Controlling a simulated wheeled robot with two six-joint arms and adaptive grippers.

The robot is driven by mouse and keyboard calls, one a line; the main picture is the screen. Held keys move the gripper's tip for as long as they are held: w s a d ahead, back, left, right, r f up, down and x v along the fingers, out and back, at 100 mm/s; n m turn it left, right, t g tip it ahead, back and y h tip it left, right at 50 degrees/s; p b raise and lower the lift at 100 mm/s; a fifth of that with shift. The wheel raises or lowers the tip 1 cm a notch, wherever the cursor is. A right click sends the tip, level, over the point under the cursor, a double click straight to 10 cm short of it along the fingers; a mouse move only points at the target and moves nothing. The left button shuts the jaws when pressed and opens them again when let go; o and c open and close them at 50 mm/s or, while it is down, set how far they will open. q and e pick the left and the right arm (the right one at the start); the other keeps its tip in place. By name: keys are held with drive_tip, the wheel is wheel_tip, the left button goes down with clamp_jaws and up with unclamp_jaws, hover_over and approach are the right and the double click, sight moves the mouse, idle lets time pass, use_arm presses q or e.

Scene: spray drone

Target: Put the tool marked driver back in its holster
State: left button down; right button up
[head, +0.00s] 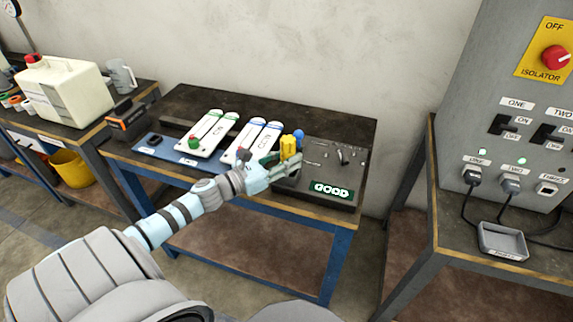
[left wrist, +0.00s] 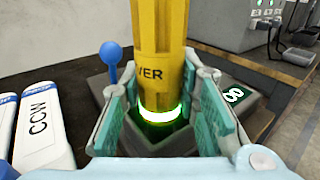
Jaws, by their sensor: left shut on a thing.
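The yellow driver (head: 289,144) stands upright at the front left of a dark grey holster block (head: 345,157). In the left wrist view the driver (left wrist: 162,45) shows the letters "VER" and a green glowing ring at its base, where it meets the block. My left gripper (head: 284,170) is at the driver, with its teal finger pads (left wrist: 165,110) on either side of it, shut on it. The driver's tip is hidden. My right gripper is not in view.
A grey isolator cabinet (head: 510,130) stands at the right.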

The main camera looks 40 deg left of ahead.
use_arm(q)
drive_tip(key=shift+f, duration=0.45)
drive_tip(key=c, duration=1.7)
unclamp_jaws()
drive_tip(key=shift+f, duration=0.1)
drive_tip(key=o, duration=0.5)
drive_tip(key=shift+r, duration=0.35)
drive_tip(key=shift+s+a+f, duration=0.1)
drive_tip(key=shift+s, duration=0.25)
drive_tip(key=p+v, duration=0.6)
drive_tip(key=v, duration=0.5)
drive_tip(key=shift+s, duration=0.2)
